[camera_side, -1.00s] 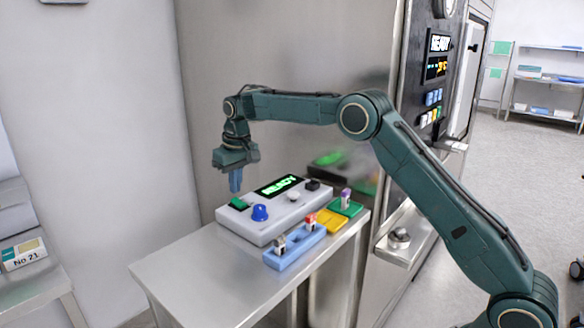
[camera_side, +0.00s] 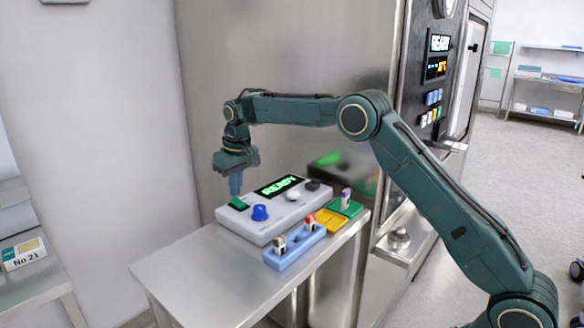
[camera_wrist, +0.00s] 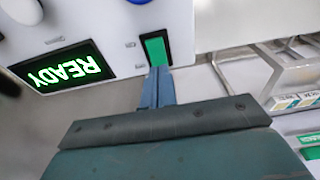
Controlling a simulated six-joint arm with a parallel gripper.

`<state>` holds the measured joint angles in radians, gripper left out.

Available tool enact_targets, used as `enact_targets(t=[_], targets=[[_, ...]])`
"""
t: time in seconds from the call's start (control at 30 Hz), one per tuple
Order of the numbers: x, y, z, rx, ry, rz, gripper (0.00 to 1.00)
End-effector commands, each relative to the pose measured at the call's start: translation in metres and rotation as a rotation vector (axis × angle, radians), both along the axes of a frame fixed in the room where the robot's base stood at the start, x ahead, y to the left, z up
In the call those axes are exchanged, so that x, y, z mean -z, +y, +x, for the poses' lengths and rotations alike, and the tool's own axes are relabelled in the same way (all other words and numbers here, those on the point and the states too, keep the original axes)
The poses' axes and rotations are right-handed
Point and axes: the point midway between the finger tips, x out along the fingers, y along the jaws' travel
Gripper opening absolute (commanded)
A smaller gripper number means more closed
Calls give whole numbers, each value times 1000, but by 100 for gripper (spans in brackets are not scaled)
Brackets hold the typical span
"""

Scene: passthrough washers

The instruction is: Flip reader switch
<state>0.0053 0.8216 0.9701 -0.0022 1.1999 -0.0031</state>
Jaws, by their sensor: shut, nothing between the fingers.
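The reader (camera_side: 274,212) is a light grey box on the steel table, with a lit green READY display (camera_side: 279,186). Its green rocker switch (camera_side: 238,201) sits at the left end of the top; the switch also shows in the wrist view (camera_wrist: 155,49). My gripper (camera_side: 236,193) points down with its blue fingers shut and empty. The fingertips are right at the switch, partly covering it in the side view. In the wrist view my gripper (camera_wrist: 160,70) meets the near end of the switch; I cannot tell whether it touches.
A blue knob (camera_side: 260,212) and a white button (camera_side: 293,195) are on the reader. In front are a blue rack (camera_side: 292,249) with small vials, a yellow tray (camera_side: 333,221) and a green pad (camera_side: 346,208) with a vial. The table's front left is bare.

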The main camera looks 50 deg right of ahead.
Motion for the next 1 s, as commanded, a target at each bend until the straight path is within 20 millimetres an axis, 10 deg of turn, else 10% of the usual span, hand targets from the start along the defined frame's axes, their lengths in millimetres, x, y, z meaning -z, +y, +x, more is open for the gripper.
enact_targets(t=[1.0], targets=[[11, 0, 0, 0, 1, 0, 0]])
